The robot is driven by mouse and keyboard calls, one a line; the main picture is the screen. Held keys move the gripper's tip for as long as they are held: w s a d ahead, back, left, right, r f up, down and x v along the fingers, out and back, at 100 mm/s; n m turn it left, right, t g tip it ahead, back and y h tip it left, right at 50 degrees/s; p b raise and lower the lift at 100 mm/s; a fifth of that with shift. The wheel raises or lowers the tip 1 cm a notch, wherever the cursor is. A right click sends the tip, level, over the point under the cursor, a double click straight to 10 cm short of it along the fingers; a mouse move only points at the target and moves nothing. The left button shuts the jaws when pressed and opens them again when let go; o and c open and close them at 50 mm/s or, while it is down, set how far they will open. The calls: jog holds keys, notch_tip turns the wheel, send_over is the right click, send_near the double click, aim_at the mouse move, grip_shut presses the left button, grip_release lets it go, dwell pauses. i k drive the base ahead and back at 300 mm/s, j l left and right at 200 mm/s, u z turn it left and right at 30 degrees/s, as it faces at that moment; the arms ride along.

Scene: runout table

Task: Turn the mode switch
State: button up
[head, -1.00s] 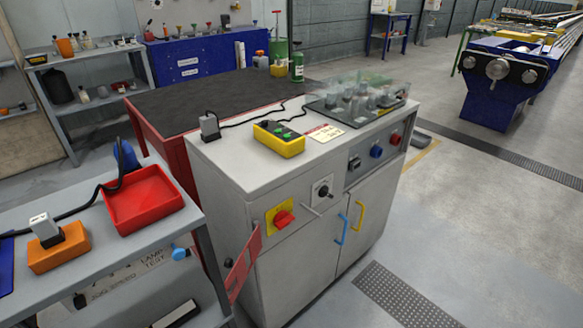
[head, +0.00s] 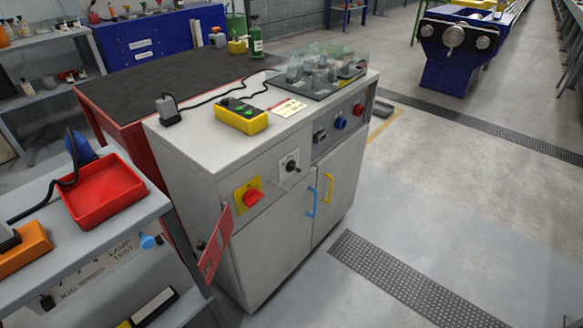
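A grey cabinet (head: 200,225) stands in the middle of the head view. Its front has a small white plate with a black rotary switch (head: 290,166), which looks like the mode switch. Any label on it is too small to read. Below and to the left is a red rotary knob (head: 253,198) on a yellow plate. A panel to the right holds a small black control (head: 319,135), a blue knob (head: 340,123) and a red knob (head: 358,109). My gripper is not in view.
A yellow button box (head: 242,121) and a clear-covered unit (head: 318,78) sit on top. A red plate (head: 213,255) sticks out at the cabinet's left front edge. A grey shelf with a red tray (head: 102,191) stands at left. The floor (head: 430,230) is open at right.

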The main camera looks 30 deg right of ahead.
aim_at(290, 166)
jog(key=z, duration=4.15)
jog(key=u, duration=2.25)
jog(key=i+j+u, duration=0.2)
jog(key=i+u, duration=0.65)
